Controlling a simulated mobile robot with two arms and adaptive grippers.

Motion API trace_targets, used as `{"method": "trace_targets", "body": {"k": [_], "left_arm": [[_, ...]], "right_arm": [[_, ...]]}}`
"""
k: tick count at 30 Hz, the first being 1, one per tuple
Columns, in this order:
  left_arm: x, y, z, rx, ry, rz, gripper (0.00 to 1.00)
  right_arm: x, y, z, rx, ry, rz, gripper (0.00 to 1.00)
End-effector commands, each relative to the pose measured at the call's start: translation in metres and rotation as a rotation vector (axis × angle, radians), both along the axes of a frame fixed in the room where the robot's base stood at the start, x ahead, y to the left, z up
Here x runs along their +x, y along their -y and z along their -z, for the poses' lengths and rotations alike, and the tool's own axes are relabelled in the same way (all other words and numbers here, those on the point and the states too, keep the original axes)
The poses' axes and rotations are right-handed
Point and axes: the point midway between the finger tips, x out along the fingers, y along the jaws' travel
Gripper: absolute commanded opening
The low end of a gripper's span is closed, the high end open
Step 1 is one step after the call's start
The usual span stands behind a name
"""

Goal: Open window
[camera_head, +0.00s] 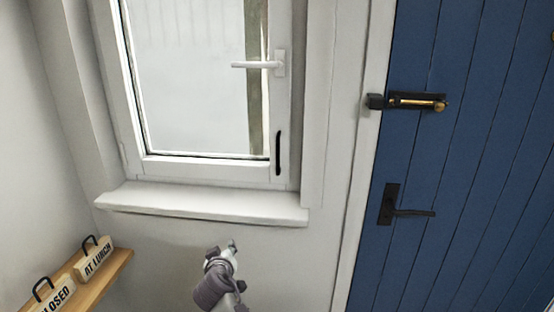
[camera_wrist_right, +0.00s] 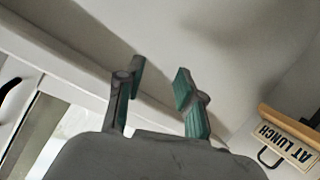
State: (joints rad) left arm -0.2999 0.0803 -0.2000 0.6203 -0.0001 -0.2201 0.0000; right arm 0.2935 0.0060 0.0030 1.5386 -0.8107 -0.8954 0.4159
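The white-framed window (camera_head: 200,80) is in the upper left of the head view, and its sash looks closed in its frame. Its white lever handle (camera_head: 256,65) points left, level, from a plate on the right side of the sash. A black bar pull (camera_head: 278,153) is on the sash's lower right; a black pull also shows at the left edge of the right wrist view (camera_wrist_right: 10,92). My right gripper (camera_head: 223,248) is below the sill, apart from the window. In the right wrist view its two fingers (camera_wrist_right: 160,80) are spread with nothing between them. My left gripper is not visible.
A white sill (camera_head: 205,203) juts out under the window. A blue plank door (camera_head: 465,150) with a brass bolt (camera_head: 418,102) and black lever (camera_head: 408,212) stands at right. A wooden shelf (camera_head: 118,268) with "AT LUNCH" (camera_head: 95,260) and "CLOSED" (camera_head: 50,298) signs is at lower left.

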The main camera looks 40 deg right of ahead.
Motion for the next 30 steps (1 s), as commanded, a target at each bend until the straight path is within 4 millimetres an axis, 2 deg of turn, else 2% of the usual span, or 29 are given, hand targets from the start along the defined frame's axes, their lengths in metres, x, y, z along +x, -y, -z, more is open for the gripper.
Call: {"method": "trace_targets", "body": {"k": [1, 3, 6, 9, 12, 16, 20, 30], "left_arm": [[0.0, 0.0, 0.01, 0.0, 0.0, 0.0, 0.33], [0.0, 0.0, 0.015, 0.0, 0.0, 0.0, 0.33], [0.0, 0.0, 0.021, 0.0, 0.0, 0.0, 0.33], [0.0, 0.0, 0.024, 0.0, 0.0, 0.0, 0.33], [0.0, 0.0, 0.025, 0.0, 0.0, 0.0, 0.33], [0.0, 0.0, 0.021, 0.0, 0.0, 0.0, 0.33], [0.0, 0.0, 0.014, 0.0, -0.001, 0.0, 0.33], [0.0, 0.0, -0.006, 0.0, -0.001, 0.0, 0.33]], "right_arm": [[0.003, 0.015, -0.052, -0.012, 0.109, 0.074, 0.37], [-0.006, 0.036, -0.116, -0.018, 0.24, 0.183, 0.37], [-0.032, 0.059, -0.186, -0.012, 0.397, 0.32, 0.37], [-0.057, 0.073, -0.227, 0.001, 0.504, 0.417, 0.37], [-0.071, 0.081, -0.246, 0.01, 0.556, 0.466, 0.37], [-0.071, 0.09, -0.252, 0.009, 0.568, 0.478, 0.37], [-0.06, 0.108, -0.253, 0.006, 0.564, 0.478, 0.37], [-0.024, 0.17, -0.253, 0.006, 0.561, 0.473, 0.37]]}}
